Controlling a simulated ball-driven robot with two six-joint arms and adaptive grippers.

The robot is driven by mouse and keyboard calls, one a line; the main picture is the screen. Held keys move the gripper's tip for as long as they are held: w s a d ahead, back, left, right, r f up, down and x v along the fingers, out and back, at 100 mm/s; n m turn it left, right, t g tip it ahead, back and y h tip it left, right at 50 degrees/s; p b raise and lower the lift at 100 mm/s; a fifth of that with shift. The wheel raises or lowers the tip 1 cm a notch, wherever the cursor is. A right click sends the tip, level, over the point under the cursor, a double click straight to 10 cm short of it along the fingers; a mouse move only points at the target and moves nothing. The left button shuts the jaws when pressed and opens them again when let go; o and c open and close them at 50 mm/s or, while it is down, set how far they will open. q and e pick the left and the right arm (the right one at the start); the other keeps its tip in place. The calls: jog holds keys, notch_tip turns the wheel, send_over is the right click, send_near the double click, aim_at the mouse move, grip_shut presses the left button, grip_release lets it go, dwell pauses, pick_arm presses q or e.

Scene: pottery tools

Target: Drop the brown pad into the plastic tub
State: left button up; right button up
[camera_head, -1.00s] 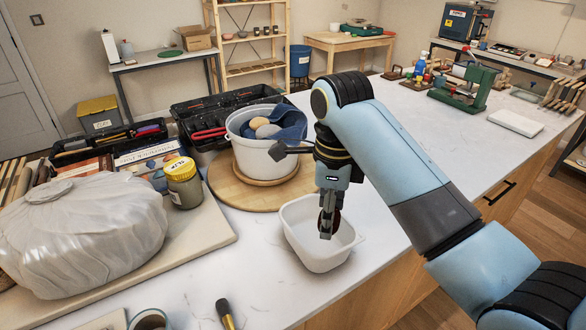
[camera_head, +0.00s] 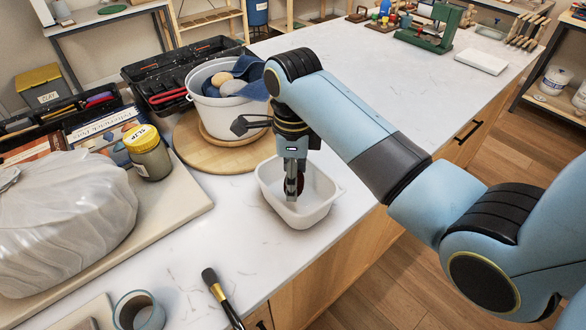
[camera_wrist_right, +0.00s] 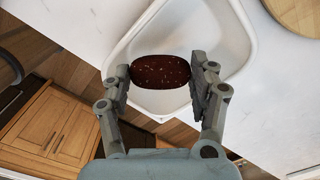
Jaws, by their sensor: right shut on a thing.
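The brown pad (camera_wrist_right: 160,71) is a dark reddish-brown, speckled oval. My right gripper (camera_wrist_right: 161,80) is shut on it, with one finger at each end in the right wrist view. In the head view my right gripper (camera_head: 291,190) points down over the plastic tub, and only a sliver of the pad shows beside the fingers. The plastic tub (camera_head: 325,208) is white, open and rounded-rectangular, on the countertop near the front edge. It shows behind the pad in the right wrist view (camera_wrist_right: 228,30). I cannot tell how far the pad is above the tub's floor. My left gripper is not in view.
A white bucket (camera_head: 215,118) with a blue cloth and sponges stands on a round wooden board (camera_head: 195,150) behind the tub. A jar (camera_head: 150,160) and a plastic-wrapped lump (camera_head: 70,215) are at left. A brush (camera_head: 220,295) and mug (camera_head: 138,312) lie in front.

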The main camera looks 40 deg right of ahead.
jog(key=o, duration=0.5)
jog(key=shift+c, duration=0.2)
jog(key=o, duration=0.3)
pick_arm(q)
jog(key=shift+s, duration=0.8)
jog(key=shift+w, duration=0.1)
pick_arm(e)
jog(key=shift+r, duration=0.1)
jog(key=shift+r, duration=0.4)
notch_tip(320, 180, up, 7)
jog(key=shift+f, duration=0.2)
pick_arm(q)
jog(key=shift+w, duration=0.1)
